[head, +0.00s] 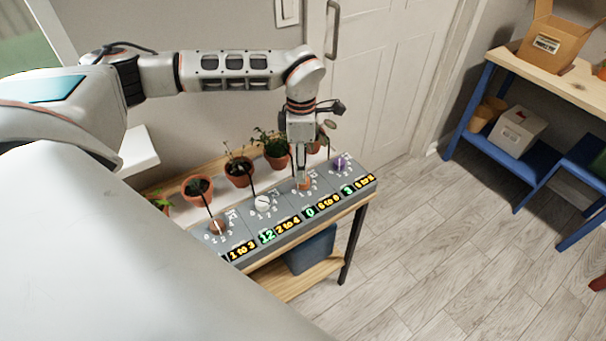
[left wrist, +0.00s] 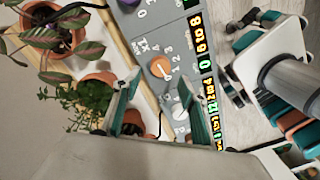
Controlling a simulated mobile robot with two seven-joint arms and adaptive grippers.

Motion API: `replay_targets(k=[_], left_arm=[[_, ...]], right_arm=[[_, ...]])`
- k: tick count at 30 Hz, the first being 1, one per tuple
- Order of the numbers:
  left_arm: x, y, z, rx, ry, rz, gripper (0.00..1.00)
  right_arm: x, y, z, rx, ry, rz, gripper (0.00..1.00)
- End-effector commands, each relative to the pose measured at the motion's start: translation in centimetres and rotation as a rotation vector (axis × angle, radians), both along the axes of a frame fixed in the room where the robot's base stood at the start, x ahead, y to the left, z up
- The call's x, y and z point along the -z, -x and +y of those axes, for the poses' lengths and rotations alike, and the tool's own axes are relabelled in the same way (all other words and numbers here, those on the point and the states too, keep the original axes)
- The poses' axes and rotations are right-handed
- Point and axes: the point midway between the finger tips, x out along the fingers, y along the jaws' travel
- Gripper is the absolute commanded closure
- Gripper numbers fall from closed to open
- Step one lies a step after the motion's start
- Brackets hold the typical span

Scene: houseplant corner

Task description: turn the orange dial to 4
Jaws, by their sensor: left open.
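The orange dial (head: 305,185) sits on the sloped grey control panel (head: 240,228), between a white dial (head: 263,204) and a purple dial (head: 340,163). In the left wrist view the orange dial (left wrist: 160,68) has a pale pointer mark and printed numbers around it. My left gripper (head: 303,180) points down over the orange dial and partly hides it in the head view. In the left wrist view its open fingers (left wrist: 160,78) lie on either side of the dial; I cannot tell whether they touch it. My right gripper is not in view.
A brown dial (head: 218,227) is at the panel's left end. Lit displays (head: 309,212) run along the front edge; the one below the orange dial reads 0. Several potted plants (head: 239,171) stand close behind the panel. A blue bin (head: 312,250) sits beneath.

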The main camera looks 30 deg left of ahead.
Motion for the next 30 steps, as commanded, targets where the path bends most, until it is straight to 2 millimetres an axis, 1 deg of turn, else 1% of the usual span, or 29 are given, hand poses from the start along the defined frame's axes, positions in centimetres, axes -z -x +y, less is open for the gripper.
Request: replay_targets(k=[1, 3, 6, 9, 12, 19, 20, 21, 23, 24, 30], left_arm=[[1.0, 0.1, -0.1, 0.0, 0.001, 0.003, 0.58], [2.0, 0.2, -0.1, -0.001, 0.002, 0.003, 0.58], [3.1, 0.2, -0.2, 0.0, 0.002, 0.001, 0.58], [3.9, 0.2, -0.2, 0.0, 0.002, 0.0, 0.58], [4.3, 0.2, -0.3, 0.0, 0.002, -0.002, 0.58], [4.3, 0.2, -0.3, 0.0, 0.002, -0.002, 0.58], [4.3, 0.2, -0.3, 0.0, 0.002, -0.002, 0.6], [4.3, 0.2, -0.3, 0.0, 0.002, -0.002, 0.71], [4.3, 0.2, -0.3, 0.0, 0.002, -0.002, 0.86], [4.3, 0.2, -0.3, 0.0, 0.002, -0.002, 0.97], [4.3, 0.2, -0.3, -0.002, 0.002, -0.002, 0.96]], right_arm=[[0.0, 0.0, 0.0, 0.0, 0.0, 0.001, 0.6], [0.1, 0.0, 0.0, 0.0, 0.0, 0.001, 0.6], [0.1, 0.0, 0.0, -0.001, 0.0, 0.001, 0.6], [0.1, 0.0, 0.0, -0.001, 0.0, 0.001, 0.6], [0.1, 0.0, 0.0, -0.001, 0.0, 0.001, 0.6], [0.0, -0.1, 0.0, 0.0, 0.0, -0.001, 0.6], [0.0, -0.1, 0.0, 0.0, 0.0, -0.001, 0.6], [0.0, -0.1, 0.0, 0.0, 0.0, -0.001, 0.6], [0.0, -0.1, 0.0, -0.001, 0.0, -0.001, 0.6], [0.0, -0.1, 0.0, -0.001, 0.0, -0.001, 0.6], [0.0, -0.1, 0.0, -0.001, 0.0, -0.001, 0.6]])
